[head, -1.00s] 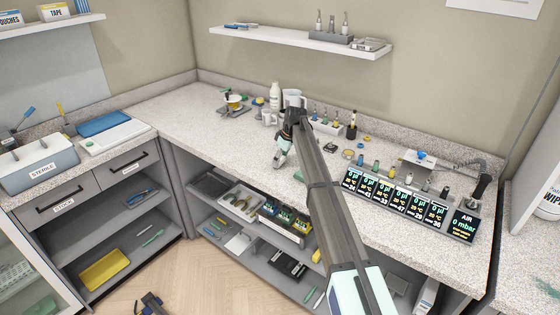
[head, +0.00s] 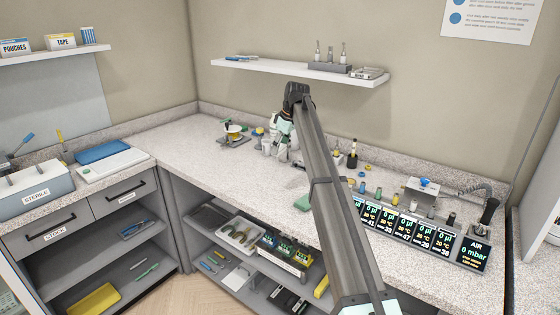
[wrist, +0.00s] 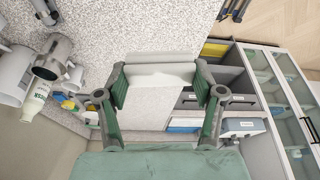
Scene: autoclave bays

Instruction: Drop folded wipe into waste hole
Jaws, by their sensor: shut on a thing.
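My gripper (wrist: 160,78) is shut on a white folded wipe (wrist: 158,72), which spans between its two green-padded fingers in the wrist view. In the head view my gripper (head: 281,140) is above the speckled counter, in front of the back wall, and the wipe cannot be made out clearly there. I cannot pick out a waste hole in either view. My arm covers part of the counter in the head view.
In the wrist view a grey cylindrical vessel (wrist: 52,58) and a white bottle (wrist: 36,100) stand left of my gripper. A row of displays (head: 410,228) stands at right. A wall shelf (head: 290,70) hangs behind.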

